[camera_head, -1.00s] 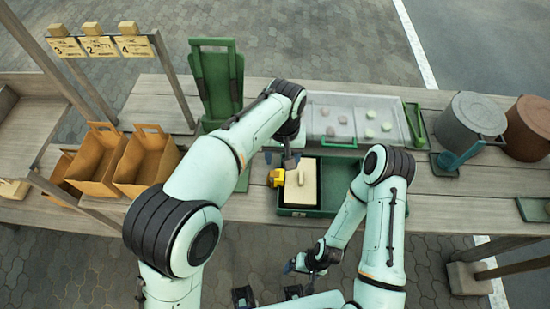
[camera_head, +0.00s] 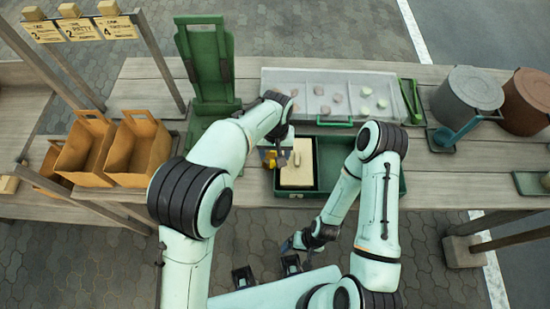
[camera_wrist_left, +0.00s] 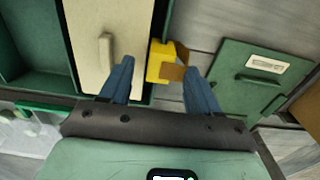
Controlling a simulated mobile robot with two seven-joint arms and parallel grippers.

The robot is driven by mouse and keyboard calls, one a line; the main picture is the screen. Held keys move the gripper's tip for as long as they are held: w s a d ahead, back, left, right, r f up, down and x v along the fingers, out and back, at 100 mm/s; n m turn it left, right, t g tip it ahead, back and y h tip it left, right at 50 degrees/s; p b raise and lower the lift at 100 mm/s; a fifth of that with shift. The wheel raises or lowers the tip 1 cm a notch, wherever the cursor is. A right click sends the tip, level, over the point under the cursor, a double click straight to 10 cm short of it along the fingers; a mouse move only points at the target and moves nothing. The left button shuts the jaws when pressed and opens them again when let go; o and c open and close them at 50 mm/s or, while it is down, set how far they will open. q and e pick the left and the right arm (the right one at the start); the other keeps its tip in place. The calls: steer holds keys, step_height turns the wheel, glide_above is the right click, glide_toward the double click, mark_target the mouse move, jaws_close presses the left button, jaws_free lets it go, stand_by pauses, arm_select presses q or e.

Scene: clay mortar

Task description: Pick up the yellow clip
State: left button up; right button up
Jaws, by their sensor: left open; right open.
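The yellow clip (camera_head: 267,157) is at the left edge of the green tray, beside the cream lidded box (camera_head: 298,172), in the head view. In the left wrist view the clip (camera_wrist_left: 160,62) looks like a small yellow block with a brown part, right of the cream lid (camera_wrist_left: 100,25). My left gripper (camera_head: 281,152) is over this spot, partly covering the clip. Its two blue fingers (camera_wrist_left: 158,74) are spread, and the clip shows between and just beyond their tips. I cannot tell whether they touch it. My right gripper (camera_head: 293,243) is open and empty, low in front of the table.
The green tray (camera_head: 388,189) holds the cream box. A grey tray (camera_head: 350,82) with several round pieces lies behind it. A green stand (camera_head: 208,70) and brown paper bags (camera_head: 135,148) are to the left. Pots (camera_head: 468,98) stand at the right.

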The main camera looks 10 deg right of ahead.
arm_select(q)
steer(key=shift+f, duration=0.95)
steer(key=c, duration=1)
steer(key=shift+c, duration=0.2)
step_height(320, 180, up, 25)
steer(key=p, duration=0.5)
steer(key=shift+f, duration=0.15)
arm_select(e)
steer(key=w+r, duration=0.5)
steer(key=r, duration=0.2)
steer(key=shift+w+t, duration=0.25)
steer(key=shift+t, duration=0.05)
arm_select(q)
steer(key=shift+s+f, duration=0.1)
